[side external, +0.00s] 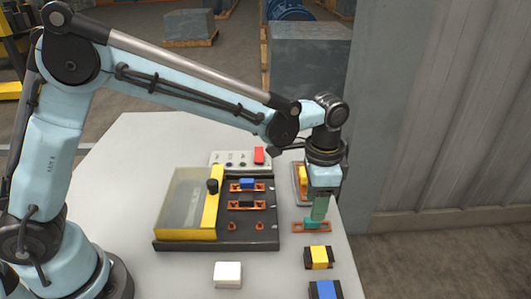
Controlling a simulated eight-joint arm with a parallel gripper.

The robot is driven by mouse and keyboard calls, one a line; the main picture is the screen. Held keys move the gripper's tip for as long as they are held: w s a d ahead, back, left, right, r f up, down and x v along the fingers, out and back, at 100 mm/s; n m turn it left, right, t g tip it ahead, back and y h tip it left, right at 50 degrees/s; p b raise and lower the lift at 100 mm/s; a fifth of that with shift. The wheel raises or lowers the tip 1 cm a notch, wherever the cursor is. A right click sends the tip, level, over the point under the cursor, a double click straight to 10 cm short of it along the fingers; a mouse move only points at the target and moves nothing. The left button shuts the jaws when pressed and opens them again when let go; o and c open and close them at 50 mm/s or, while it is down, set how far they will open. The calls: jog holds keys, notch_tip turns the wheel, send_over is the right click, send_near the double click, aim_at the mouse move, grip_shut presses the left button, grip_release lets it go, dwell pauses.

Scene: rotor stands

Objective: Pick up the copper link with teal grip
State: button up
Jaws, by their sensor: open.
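The copper link with teal grip (298,227) lies flat on the table's right part, to the right of the dark fixture. Its teal grip (311,224) stands up from the middle of the copper strip. My gripper (318,214) points down directly over this link, with its greenish fingers at or just above the teal grip. The jaws are open. The fingers partly hide the grip, and I cannot tell whether they touch it.
A dark fixture (180,245) holds links with blue (247,184) and black grips. A clear cover with a yellow bar (210,228) lies over its left side. Yellow (320,257) and blue (325,290) blocks lie in front. A white block (228,274) and red-switch panel (228,159) are nearby.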

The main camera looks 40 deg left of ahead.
aim_at(312, 223)
jog(key=shift+w+a+f, duration=0.1)
jog(key=shift+a+f, duration=0.1)
jog(key=shift+f, duration=1.2)
jog(key=shift+w+a+f, duration=0.1)
jog(key=shift+a+f, duration=0.1)
jog(key=shift+f, duration=1.2)
grip_shut()
